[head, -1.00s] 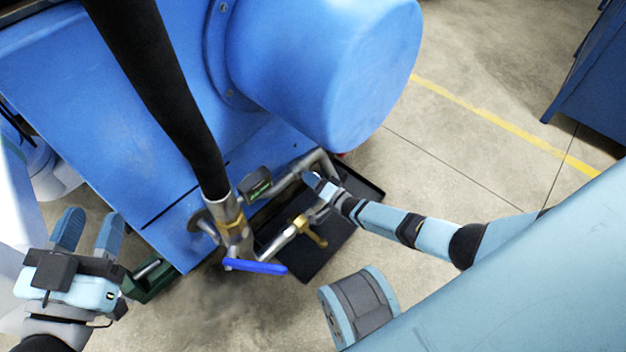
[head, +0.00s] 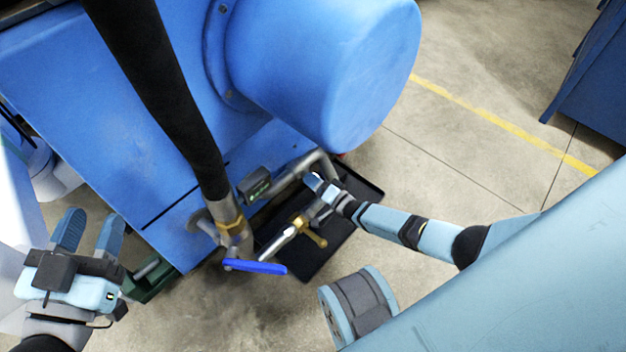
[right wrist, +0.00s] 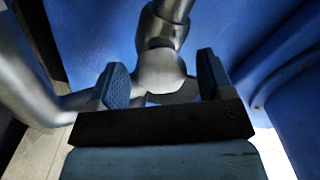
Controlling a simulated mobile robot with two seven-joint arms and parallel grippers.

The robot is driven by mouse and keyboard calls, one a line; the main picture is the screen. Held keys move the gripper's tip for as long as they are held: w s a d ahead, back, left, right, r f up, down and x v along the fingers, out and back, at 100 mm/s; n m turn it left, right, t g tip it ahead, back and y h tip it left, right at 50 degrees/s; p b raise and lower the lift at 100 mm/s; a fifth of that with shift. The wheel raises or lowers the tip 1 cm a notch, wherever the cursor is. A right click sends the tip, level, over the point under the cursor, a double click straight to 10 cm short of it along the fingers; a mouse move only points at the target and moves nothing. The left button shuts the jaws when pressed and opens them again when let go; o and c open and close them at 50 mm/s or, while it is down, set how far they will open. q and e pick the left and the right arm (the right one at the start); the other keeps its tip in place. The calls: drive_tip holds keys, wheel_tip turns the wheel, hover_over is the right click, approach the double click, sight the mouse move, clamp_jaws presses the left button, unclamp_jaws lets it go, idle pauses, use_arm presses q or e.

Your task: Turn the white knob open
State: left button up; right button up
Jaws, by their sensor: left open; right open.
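I cannot clearly make out a white knob. In the right wrist view, a pale silver rounded fitting (right wrist: 160,72) on the pipework shows between the fingers of my right gripper (right wrist: 161,64), with a flat grey piece below it, partly hidden by the gripper. The fingers are open, one on each side; contact cannot be told. In the head view my right gripper (head: 318,184) is small, at the pipes beside the blue machine. My left gripper (head: 91,228) is open and empty at the lower left, away from the pipes.
A blue lever (head: 256,267) and a brass valve (head: 306,229) sit on the pipes nearby. A black hose (head: 160,90) runs down to the pipework. A dark tray (head: 325,245) lies below. The blue machine (head: 300,65) stands behind; open floor (head: 440,150) lies to the right.

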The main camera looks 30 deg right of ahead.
use_arm(q)
drive_tip(key=shift+s+d+f+n+g+y+p, duration=0.2)
drive_tip(key=shift+s+d+f+n+g+p, duration=0.25)
drive_tip(key=shift+n+p, duration=0.5)
drive_tip(key=shift+s+d+f+n+g+y+p, duration=0.1)
drive_tip(key=shift+s+d+n+g+y+p, duration=0.2)
drive_tip(key=shift+s+n+p, duration=0.6)
use_arm(e)
drive_tip(key=v, duration=1.2)
drive_tip(key=shift+s+d, duration=0.2)
drive_tip(key=shift+s, duration=0.15)
use_arm(q)
drive_tip(key=shift+w+r+m, duration=0.25)
drive_tip(key=shift+w, duration=0.05)
